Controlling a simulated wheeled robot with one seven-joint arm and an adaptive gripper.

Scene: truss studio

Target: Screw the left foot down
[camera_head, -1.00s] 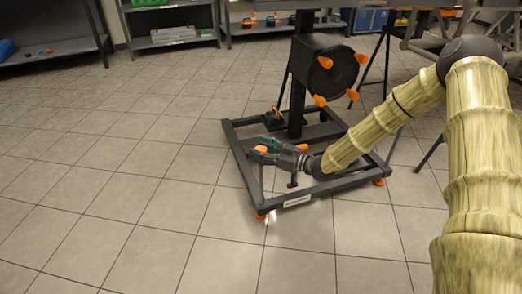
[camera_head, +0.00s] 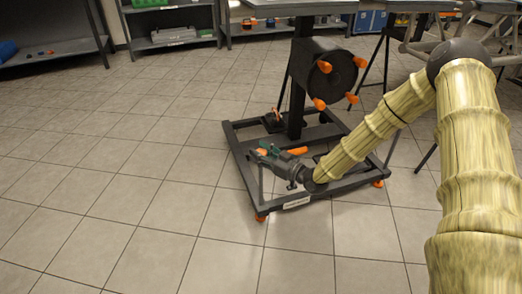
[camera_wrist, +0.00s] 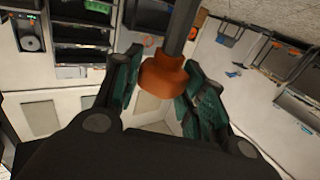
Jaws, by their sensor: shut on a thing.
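The dark floor stand (camera_head: 240,160) has orange feet under its frame, one at the near corner (camera_head: 261,217) and one at the right corner (camera_head: 378,183). My gripper (camera_head: 266,153) is low over the stand's left side in the head view. In the wrist view my green-padded gripper (camera_wrist: 165,88) has its fingers on either side of an orange knob-like foot (camera_wrist: 162,76) at the end of a dark post (camera_wrist: 183,30). The gripper is shut on this foot. In the head view the fingers largely hide it.
A dark drum with orange knobs (camera_head: 325,75) stands on the post above the frame. Orange bits (camera_head: 297,151) show beside my gripper. Shelves (camera_head: 170,25) line the back wall. The tiled floor at left is clear.

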